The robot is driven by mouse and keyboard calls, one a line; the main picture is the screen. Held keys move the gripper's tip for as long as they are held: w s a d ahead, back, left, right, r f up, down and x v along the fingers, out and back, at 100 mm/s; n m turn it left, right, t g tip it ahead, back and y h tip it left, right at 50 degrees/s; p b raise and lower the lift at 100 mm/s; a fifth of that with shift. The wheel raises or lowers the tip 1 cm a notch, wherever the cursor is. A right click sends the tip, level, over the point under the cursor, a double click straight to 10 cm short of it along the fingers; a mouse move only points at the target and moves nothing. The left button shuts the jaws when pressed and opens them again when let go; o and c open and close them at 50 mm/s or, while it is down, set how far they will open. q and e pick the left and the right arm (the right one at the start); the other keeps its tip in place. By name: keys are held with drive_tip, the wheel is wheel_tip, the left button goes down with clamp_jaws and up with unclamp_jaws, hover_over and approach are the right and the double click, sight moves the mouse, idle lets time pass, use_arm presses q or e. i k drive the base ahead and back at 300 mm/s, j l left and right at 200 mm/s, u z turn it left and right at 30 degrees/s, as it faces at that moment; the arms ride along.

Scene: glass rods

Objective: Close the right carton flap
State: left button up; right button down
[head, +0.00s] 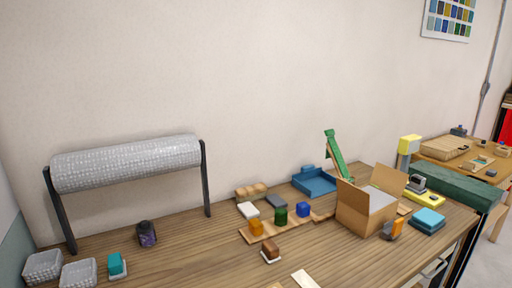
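A brown cardboard carton (378,219) stands on the wooden table, right of the middle in the head view. One flap (352,197) stands up at its left side. Another flap (388,180) stands raised at its far right side. Between them the top is open and something pale grey (383,200) shows inside. Any flap along the near right edge is hard to make out. Neither of my grippers is in view.
An orange and grey item (393,229) stands close against the carton's right side, with blue pads (428,218) beyond it. A blue tray (314,183) and green ramp (337,158) stand behind. Coloured blocks on a wooden board (268,234) lie left.

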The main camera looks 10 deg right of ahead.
sight(394, 181)
drive_tip(key=l, duration=0.35)
drive_tip(key=i+l+z, duration=0.1)
drive_tip(key=l, duration=0.3)
drive_tip(key=i+l, duration=0.15)
drive_tip(key=l, duration=0.2)
drive_tip(key=l+z, duration=0.1)
drive_tip(key=l, duration=0.25)
drive_tip(key=i, duration=0.05)
